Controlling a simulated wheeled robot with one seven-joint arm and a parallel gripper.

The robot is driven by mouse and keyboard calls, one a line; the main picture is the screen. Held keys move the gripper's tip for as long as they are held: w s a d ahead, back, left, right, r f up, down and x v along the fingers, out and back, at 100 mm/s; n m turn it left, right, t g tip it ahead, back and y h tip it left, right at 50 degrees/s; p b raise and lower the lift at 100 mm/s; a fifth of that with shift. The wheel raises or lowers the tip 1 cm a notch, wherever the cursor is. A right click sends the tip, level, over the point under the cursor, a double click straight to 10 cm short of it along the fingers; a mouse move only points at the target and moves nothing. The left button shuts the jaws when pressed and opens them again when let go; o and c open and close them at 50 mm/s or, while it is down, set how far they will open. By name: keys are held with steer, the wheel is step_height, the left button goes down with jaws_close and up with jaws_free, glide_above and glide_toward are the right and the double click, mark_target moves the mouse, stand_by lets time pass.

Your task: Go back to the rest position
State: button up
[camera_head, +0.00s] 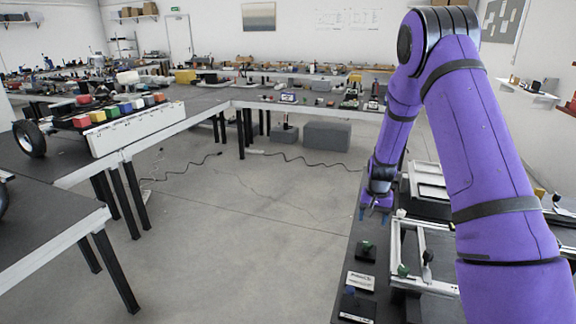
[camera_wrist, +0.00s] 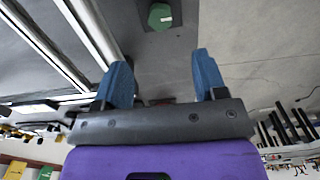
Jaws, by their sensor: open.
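My gripper (camera_head: 375,208) is at the end of my purple arm, low over the dark bench on the right in the head view. In the wrist view my gripper (camera_wrist: 165,80) shows two blue fingers spread wide apart with nothing between them. A green block on a dark square plate (camera_wrist: 160,16) lies beyond the fingertips in the wrist view.
A light metal frame (camera_head: 397,265) lies on the bench beside my arm, and a white label card (camera_head: 361,281) is nearer. A left table holds a long white rack with coloured blocks (camera_head: 140,128). The grey floor (camera_head: 250,230) between the benches is open, with a black cable.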

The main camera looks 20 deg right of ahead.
steer(key=s+a+r+n+t, duration=0.1)
steer(key=s+a+r, duration=0.2)
steer(key=r, duration=0.6)
steer(key=s+a+r+n+t, duration=0.1)
steer(key=s+a+r, duration=0.25)
steer(key=r, duration=0.45)
steer(key=s+a+r+n+t, duration=0.1)
steer(key=s+a+r, duration=0.25)
steer(key=r, duration=0.55)
steer(key=s+a+r+n, duration=0.1)
steer(key=s+a+r, duration=0.1)
steer(key=s, duration=0.6)
steer(key=s+a+r+n+t, duration=0.1)
steer(key=s+r, duration=0.4)
steer(key=s, duration=0.3)
steer(key=s+a+r+n+t, duration=0.1)
steer(key=s+a+r, duration=0.1)
steer(key=s, duration=0.6)
steer(key=shift+s+a+r+n, duration=0.15)
steer(key=shift+a+r+n, duration=0.2)
steer(key=shift+r, duration=0.45)
